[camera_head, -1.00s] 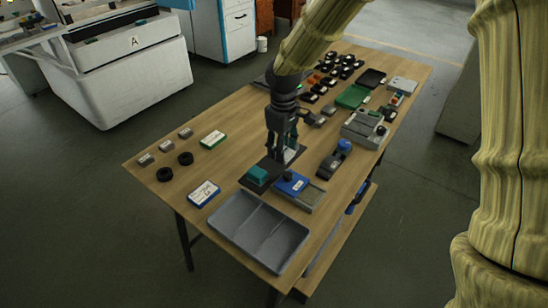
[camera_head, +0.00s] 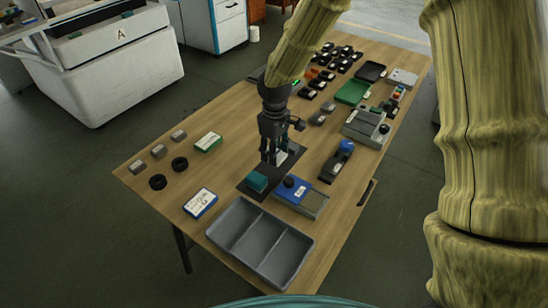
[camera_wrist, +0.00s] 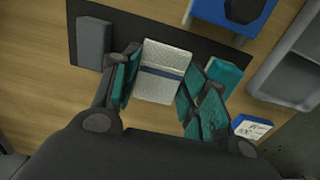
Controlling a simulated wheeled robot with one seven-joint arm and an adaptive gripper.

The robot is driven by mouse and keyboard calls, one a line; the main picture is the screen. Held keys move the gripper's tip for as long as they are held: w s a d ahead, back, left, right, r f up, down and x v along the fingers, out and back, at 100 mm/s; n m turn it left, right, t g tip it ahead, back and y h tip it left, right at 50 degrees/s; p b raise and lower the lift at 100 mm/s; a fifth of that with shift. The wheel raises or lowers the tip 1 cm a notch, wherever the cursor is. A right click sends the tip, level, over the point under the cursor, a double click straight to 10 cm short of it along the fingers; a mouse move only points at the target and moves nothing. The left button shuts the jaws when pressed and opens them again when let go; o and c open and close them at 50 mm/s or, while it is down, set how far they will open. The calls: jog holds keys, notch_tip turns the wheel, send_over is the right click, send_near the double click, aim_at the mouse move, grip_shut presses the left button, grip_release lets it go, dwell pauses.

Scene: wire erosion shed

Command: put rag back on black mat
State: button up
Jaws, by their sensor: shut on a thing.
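The rag (camera_wrist: 163,65) is a pale, folded, textured piece with a blue stripe, between the fingers of my gripper (camera_wrist: 160,88) in the wrist view. My gripper is shut on it. In the head view my gripper (camera_head: 269,158) points down over the black mat (camera_head: 292,155), and the rag (camera_head: 281,158) shows as a small white patch by the fingers. In the wrist view the rag overlaps the black mat (camera_wrist: 205,42). I cannot tell whether it touches the mat.
A teal block (camera_head: 256,181) sits at the mat's near end, close to my fingers. A grey block (camera_wrist: 93,42) is at the mat's other end. A blue-topped device (camera_head: 292,190) stands beside the mat; a grey divided tray (camera_head: 240,262) lies at the table's near end.

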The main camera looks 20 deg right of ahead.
jog(key=shift+f, duration=1.7)
jog(key=shift+f, duration=0.15)
jog(key=o, duration=1)
jog(key=shift+c, duration=0.2)
notch_tip(320, 180, up, 12)
jog(key=shift+r, duration=0.15)
